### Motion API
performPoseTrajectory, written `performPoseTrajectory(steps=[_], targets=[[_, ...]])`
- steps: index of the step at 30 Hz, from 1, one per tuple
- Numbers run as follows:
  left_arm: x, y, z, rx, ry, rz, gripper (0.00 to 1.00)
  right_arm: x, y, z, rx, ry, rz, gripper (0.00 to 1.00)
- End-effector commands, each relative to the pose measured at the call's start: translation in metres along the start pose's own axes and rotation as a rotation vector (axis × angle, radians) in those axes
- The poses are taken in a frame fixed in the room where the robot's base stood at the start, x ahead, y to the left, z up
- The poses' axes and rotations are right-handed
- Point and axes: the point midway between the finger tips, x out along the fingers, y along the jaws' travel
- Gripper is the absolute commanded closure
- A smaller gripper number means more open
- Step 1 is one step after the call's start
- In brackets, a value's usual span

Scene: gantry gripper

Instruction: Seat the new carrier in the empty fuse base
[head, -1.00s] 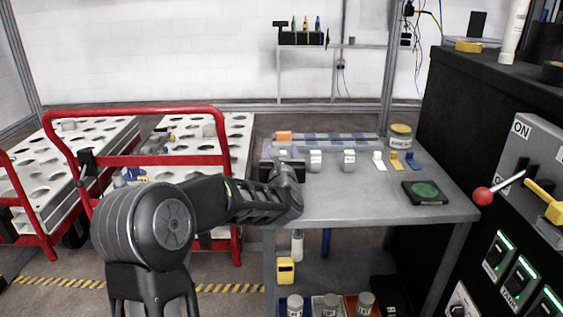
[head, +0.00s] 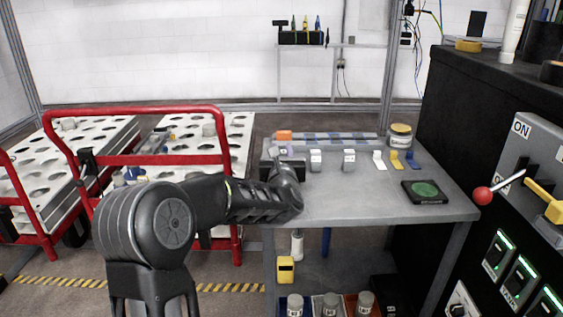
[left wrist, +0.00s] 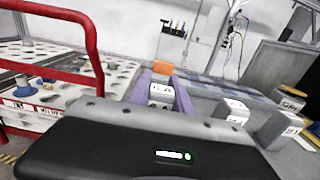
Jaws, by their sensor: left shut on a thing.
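My left gripper (head: 284,152) is at the left end of the grey workbench (head: 340,202), mostly behind my own wrist in the head view. In the left wrist view its two purple fingers (left wrist: 160,97) are shut on a pale carrier with dark lettering (left wrist: 160,91). Two grey-white lettered blocks stand to its right in a row, a nearer one (head: 316,160) and a farther one (head: 349,160). The underside of the held carrier and the fuse base below it are hidden, so I cannot tell whether they touch. My right gripper is out of view.
An orange block (head: 284,135) stands behind the gripper. White (head: 378,157), yellow (head: 395,160) and blue (head: 412,160) pieces, a tin (head: 400,136) and a dark pad with a green disc (head: 425,191) lie to the right. A red-framed cart (head: 225,170) flanks the bench. The bench front is clear.

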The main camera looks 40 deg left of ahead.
Motion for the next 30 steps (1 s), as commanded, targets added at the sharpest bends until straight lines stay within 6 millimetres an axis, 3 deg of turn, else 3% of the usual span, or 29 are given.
performPoseTrajectory(steps=[7, 20, 26, 30], targets=[[0.000, 0.000, 0.000, 0.000, 0.000, 0.000, 1.00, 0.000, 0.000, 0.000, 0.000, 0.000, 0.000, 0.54], [0.000, 0.000, 0.002, 0.000, -0.001, 0.000, 1.00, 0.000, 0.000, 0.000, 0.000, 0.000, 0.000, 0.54], [0.000, 0.000, 0.021, -0.002, -0.004, 0.001, 1.00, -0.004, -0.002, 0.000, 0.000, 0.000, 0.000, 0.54], [0.000, 0.000, 0.048, -0.003, -0.005, 0.001, 1.00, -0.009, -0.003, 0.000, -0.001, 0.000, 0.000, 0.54]])
